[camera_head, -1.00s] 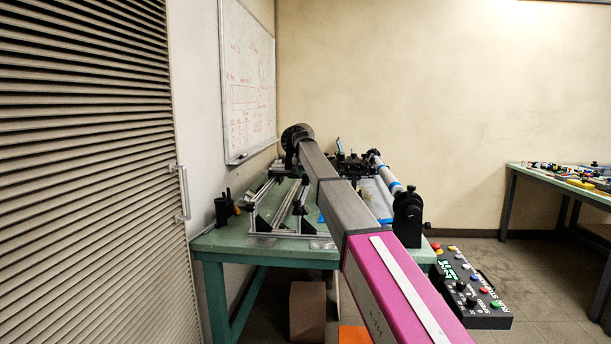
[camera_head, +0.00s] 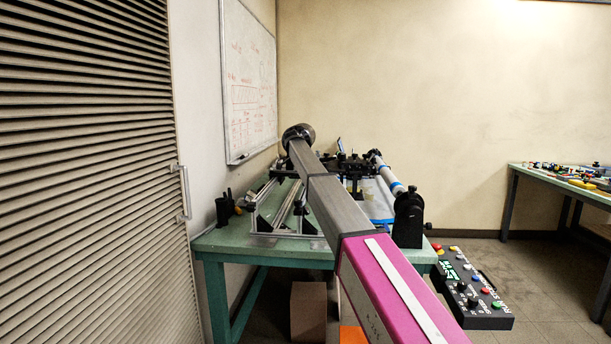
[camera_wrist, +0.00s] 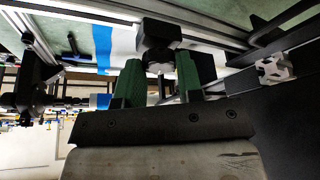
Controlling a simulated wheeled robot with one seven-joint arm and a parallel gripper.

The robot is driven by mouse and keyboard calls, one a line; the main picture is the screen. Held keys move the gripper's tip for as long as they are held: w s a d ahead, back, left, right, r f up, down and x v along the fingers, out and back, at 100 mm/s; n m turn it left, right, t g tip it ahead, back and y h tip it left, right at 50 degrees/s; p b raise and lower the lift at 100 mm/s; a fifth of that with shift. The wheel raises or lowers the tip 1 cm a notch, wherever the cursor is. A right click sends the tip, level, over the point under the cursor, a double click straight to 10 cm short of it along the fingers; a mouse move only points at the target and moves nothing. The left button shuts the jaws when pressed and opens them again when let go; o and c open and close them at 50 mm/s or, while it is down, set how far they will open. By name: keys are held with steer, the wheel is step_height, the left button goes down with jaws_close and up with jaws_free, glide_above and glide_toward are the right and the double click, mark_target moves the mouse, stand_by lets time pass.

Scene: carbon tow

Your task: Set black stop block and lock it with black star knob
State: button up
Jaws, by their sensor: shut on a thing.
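In the wrist view my gripper (camera_wrist: 160,78) has two green fingers closed on a black knob-like part (camera_wrist: 160,34), most likely the black star knob. It sits at the fingertips in front of a metal rail (camera_wrist: 110,12). Whether it touches the rail, I cannot tell. I cannot make out the black stop block for sure. In the head view my arm reaches over the green bench (camera_head: 225,243) and hides the gripper and the part it holds.
Aluminium rails with black fittings (camera_head: 298,208) stand at the bench's left. A white tube with blue bands (camera_head: 388,178) and a black end stand (camera_head: 408,218) are at the right. A button panel (camera_head: 470,290) is in front. Another bench (camera_head: 560,185) stands far right.

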steer(key=shift+a+m+g, duration=0.1)
steer(key=shift+m+g, duration=0.2)
steer(key=shift+m, duration=0.4)
steer(key=o, duration=0.9)
steer(key=shift+o, duration=0.2)
steer(key=shift+r, duration=0.15)
steer(key=v, duration=1)
steer(key=shift+a+r, duration=0.2)
